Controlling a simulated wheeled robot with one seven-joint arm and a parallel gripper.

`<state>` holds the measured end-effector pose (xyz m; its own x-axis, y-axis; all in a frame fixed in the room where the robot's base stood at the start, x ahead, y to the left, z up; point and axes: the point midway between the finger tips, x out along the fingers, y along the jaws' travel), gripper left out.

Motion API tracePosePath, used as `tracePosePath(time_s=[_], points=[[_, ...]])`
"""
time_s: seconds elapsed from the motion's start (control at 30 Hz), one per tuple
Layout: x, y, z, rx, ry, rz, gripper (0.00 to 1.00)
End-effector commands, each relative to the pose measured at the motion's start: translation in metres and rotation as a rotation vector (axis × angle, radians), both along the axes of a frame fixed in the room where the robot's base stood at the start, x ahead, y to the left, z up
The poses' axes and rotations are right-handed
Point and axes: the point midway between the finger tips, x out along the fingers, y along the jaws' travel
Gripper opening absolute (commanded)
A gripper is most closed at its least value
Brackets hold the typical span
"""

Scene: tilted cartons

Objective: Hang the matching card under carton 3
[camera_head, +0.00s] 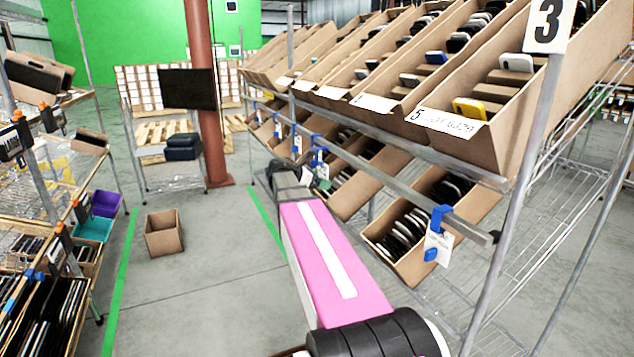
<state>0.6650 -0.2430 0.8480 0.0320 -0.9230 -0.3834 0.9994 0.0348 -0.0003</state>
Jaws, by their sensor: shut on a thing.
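Several tilted brown cartons stand in a row on the upper shelf. The nearest carton's label (447,122) appears to begin with 5; the farther labels, including one two cartons back (333,92), are too small to read surely. A rail (385,182) below them carries blue clips. The nearest clip (440,215) has a white card (438,245) hanging from it. My gripper (297,173) is beside the rail, at the far end of my pink arm. It is shut on a small whitish card (307,177), mostly hidden by the gripper; its print cannot be read.
Lower tilted cartons (415,240) with dark items sit behind the rail. A sign reading 3 (548,25) is on the near post. An open box (163,232) stands on the floor left, a red column (203,90) behind.

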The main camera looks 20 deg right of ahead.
Motion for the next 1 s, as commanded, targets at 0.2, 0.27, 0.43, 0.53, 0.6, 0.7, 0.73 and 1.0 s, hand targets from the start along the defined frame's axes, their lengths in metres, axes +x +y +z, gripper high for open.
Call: tracePosePath(time_s=[0.2, 0.27, 0.43, 0.53, 0.6, 0.7, 0.73, 1.0], points=[[0.0, -0.009, 0.0, 0.0, 0.0, -0.001, 0.56], [0.0, -0.012, 0.0, 0.0, 0.0, -0.001, 0.56], [0.001, -0.018, 0.0, 0.0, 0.0, 0.0, 0.56], [0.001, -0.021, 0.0, 0.0, 0.0, 0.0, 0.56], [0.001, -0.024, 0.0, 0.0, 0.0, 0.0, 0.56], [0.001, -0.028, 0.0, 0.0, 0.0, -0.001, 0.56], [0.001, -0.029, 0.0, 0.0, 0.0, -0.001, 0.56], [0.001, -0.04, 0.0, 0.0, 0.0, -0.001, 0.56]])
